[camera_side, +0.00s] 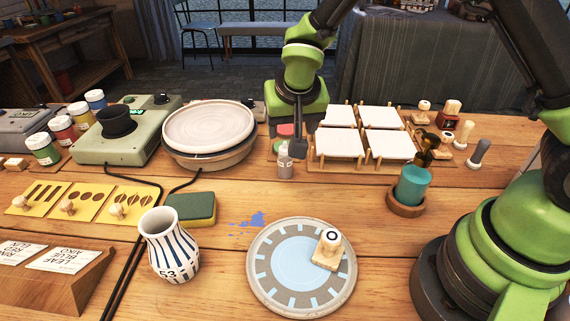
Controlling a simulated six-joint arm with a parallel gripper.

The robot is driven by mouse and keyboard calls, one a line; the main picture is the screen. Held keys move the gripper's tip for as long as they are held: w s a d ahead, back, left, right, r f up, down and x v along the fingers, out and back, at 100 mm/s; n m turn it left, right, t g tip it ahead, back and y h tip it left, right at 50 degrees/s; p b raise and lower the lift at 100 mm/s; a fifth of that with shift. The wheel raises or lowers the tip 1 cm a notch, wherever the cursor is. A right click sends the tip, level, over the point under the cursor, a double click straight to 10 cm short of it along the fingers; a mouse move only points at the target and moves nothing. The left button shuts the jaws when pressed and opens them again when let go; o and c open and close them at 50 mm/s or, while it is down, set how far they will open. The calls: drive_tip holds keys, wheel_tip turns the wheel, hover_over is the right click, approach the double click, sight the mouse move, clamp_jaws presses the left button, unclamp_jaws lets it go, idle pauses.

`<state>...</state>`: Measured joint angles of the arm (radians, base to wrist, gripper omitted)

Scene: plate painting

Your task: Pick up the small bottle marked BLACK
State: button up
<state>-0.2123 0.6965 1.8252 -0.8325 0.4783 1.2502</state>
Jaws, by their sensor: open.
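A small pale bottle (285,161) with a narrow top and a label stands upright on the table, right of the stacked plates. Its label is too small to read, so I cannot tell whether it says BLACK. My gripper (287,138) points down just above and around the top of this bottle, with its jaws open. I cannot tell whether a finger touches the bottle. Part of a green box and a red pad behind the bottle is hidden by my gripper.
White tiles (366,143) on a wooden rack stand close to the right. Stacked plates (208,126) stand to the left. A sponge (190,208), a striped vase (170,245) and a painted plate (262,262) with a stamp (328,249) are nearer. Bare wood lies in front of the bottle.

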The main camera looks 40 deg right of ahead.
sight(285, 157)
drive_tip(key=x, duration=1.1)
drive_tip(key=shift+s+a+f, duration=0.1)
drive_tip(key=shift+s+a, duration=0.05)
drive_tip(key=shift+a, duration=0.25)
drive_tip(key=c, duration=1)
